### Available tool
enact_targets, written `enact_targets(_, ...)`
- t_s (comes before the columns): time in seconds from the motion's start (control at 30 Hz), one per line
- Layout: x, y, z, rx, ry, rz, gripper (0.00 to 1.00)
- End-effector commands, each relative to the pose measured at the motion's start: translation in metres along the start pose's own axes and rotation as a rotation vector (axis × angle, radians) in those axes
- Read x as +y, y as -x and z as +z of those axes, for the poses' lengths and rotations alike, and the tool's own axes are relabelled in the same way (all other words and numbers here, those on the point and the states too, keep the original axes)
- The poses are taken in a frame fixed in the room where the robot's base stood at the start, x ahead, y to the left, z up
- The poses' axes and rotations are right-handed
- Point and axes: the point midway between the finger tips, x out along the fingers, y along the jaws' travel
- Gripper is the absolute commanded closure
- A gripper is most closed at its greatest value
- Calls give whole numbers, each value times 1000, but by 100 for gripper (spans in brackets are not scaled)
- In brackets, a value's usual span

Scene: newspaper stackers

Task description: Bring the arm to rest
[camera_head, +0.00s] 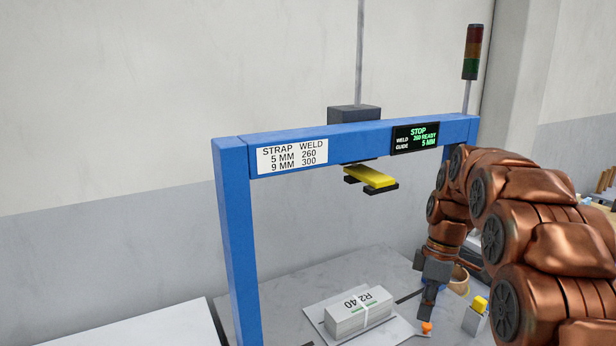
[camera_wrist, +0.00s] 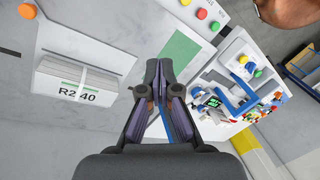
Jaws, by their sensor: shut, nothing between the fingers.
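My gripper (camera_head: 428,305) hangs at the end of my copper arm, pointing down, at the right of the blue frame in the head view. In the wrist view my gripper (camera_wrist: 158,66) shows its dark fingers together, with nothing between them. The arm is bent, with its upper part filling the right of the head view. A strapped white stack marked R2 40 (camera_head: 358,312) lies on the table left of the gripper. The stack also shows at the left of the wrist view (camera_wrist: 80,82), apart from the fingers.
An orange knob (camera_head: 426,327) and a yellow-topped block (camera_head: 476,318) stand near the gripper.

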Motion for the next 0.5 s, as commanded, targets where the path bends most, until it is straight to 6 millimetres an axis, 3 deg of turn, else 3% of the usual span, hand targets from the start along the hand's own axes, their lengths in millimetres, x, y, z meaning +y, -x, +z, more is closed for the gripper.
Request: enact_targets(0.5,-121,-13,12,-44,-448,49,100)
